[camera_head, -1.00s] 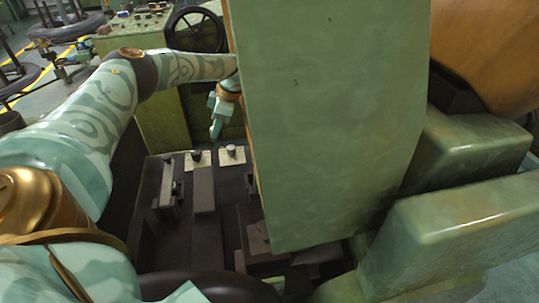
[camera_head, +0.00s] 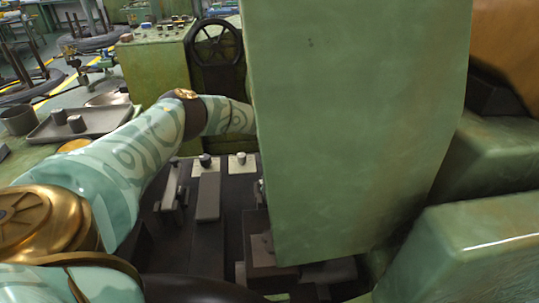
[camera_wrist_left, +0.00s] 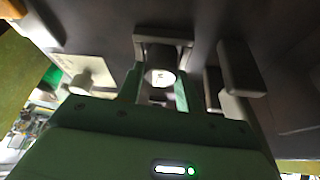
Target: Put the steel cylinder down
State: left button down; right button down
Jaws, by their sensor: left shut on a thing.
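My left gripper (camera_wrist_left: 158,88) shows in the left wrist view, with its two green fingers shut on a steel cylinder (camera_wrist_left: 160,74). The cylinder's pale round end shows between the fingers. A dark bracket-like part (camera_wrist_left: 163,38) lies just beyond the fingertips; I cannot tell whether the cylinder touches anything there. In the head view my left arm reaches in from the left, and its gripper is hidden behind the big green machine panel. My right gripper is in neither view.
The green panel (camera_head: 350,130) blocks much of the head view. Small cylinders stand on two pale pads (camera_head: 206,170) (camera_head: 241,165) on the dark machine bed. A grey tray (camera_head: 98,120) with two cylinders (camera_head: 59,117) (camera_head: 77,124) is at left. A handwheel (camera_head: 217,42) stands behind.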

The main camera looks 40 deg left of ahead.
pick_arm(q)
jog(key=shift+f, duration=0.15)
jog(key=c, duration=0.9)
grip_release()
jog(key=shift+c, duration=0.2)
jog(key=p+v, duration=0.2)
jog(key=v, duration=0.5)
jog(key=shift+r+p, duration=0.25)
jog(key=shift+p, duration=0.05)
jog(key=shift+w, duration=0.1)
